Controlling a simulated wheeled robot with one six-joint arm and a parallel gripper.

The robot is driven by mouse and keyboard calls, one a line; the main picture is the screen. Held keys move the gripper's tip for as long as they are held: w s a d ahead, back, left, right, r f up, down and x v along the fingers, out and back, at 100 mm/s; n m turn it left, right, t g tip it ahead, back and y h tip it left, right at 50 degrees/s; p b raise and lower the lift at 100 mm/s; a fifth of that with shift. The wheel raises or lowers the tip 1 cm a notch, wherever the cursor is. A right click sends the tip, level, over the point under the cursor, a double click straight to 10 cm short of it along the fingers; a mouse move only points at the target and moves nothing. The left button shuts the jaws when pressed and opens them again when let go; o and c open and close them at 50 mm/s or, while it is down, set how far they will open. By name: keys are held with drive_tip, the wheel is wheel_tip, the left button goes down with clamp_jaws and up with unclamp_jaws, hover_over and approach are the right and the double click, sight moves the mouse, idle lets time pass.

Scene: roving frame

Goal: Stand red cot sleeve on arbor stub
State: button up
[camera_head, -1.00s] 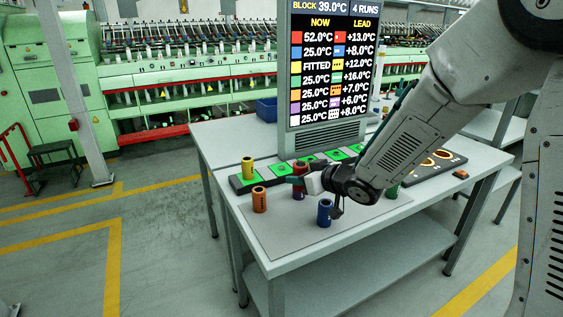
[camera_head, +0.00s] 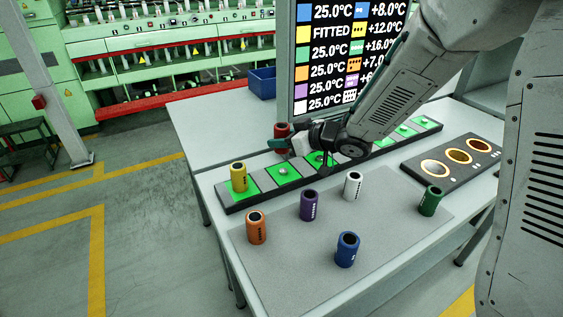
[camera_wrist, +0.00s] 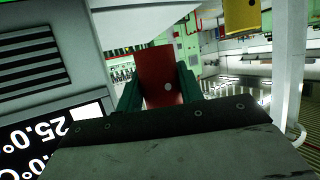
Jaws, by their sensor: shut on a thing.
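The red cot sleeve (camera_head: 282,130) is held in my gripper (camera_head: 284,145) above the back of the black bar (camera_head: 235,206). In the wrist view the red sleeve (camera_wrist: 158,75) sits between the two dark green fingers (camera_wrist: 160,92). The bar carries a row of green pads. A bare silver arbor stub (camera_head: 283,171) shows on the second pad from the left, below and apart from the sleeve. A yellow sleeve (camera_head: 239,177) stands on the leftmost pad. My gripper and wrist hide part of the middle of the bar.
Orange (camera_head: 256,228), purple (camera_head: 309,205), white (camera_head: 352,185), blue (camera_head: 347,250) and green (camera_head: 431,201) sleeves stand on the grey mat (camera_head: 285,275). A black block with ringed holes (camera_head: 450,160) lies at right. The screen (camera_head: 335,60) rises behind the bar; a blue bin (camera_head: 262,79) stands beyond.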

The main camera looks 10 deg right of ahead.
sight(283, 173)
wheel_tip(283, 173, down, 8)
drive_tip(key=shift+r, duration=0.25)
drive_tip(key=shift+s+d+f, duration=0.1)
drive_tip(key=shift+f, duration=0.1)
drive_tip(key=shift+s+f, duration=0.2)
drive_tip(key=shift+f, duration=0.35)
clamp_jaws()
drive_tip(key=o, duration=1.1)
unclamp_jaws()
drive_tip(key=shift+w+f, duration=0.15)
drive_tip(key=shift+c, duration=0.2)
drive_tip(key=shift+o, duration=0.3)
drive_tip(key=shift+r, duration=0.2)
drive_tip(key=shift+r, duration=0.1)
